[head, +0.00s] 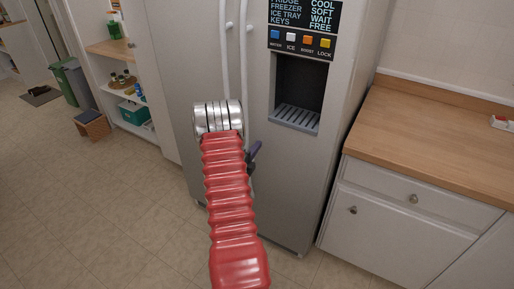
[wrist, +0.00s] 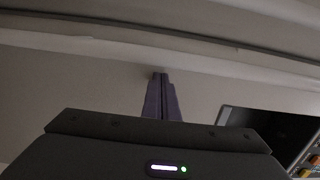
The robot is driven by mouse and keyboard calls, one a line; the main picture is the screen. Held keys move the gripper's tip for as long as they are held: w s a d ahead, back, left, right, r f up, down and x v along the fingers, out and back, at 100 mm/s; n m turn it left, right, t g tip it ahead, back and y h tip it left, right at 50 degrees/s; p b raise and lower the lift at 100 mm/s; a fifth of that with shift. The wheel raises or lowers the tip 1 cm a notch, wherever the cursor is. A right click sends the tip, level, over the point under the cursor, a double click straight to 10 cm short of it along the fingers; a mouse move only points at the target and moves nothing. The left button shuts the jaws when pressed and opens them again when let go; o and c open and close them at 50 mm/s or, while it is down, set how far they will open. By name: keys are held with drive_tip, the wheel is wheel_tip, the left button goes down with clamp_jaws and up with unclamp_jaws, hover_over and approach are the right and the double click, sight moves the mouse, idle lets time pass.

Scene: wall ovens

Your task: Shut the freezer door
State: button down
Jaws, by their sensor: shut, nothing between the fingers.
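A grey two-door fridge-freezer stands ahead in the head view. Its right door (head: 290,160) carries a water and ice dispenser (head: 300,85); its left door (head: 180,60) is plain. Two long pale handles (head: 228,55) run side by side near the middle seam. Both doors look shut or nearly so; I cannot tell if a small gap is left. My gripper (head: 256,147) is close in front of the doors, partly hidden by my red arm. In the wrist view its purple fingers (wrist: 160,78) are together and empty, pointing at a pale door surface. Contact is unclear.
A wooden counter (head: 440,140) with white cabinets stands at the right. Open shelves (head: 125,85) with bottles are at the left, with a basket (head: 93,126) and a green bin (head: 74,80). The tiled floor (head: 90,220) at left is clear.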

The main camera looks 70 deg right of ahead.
drive_tip(key=shift+w+d+r, duration=0.1)
drive_tip(key=shift+d+r, duration=0.1)
drive_tip(key=shift+d, duration=0.25)
drive_tip(key=w+a, duration=0.1)
drive_tip(key=a, duration=1.4)
drive_tip(key=shift+w+f, duration=0.25)
drive_tip(key=shift+d, duration=0.1)
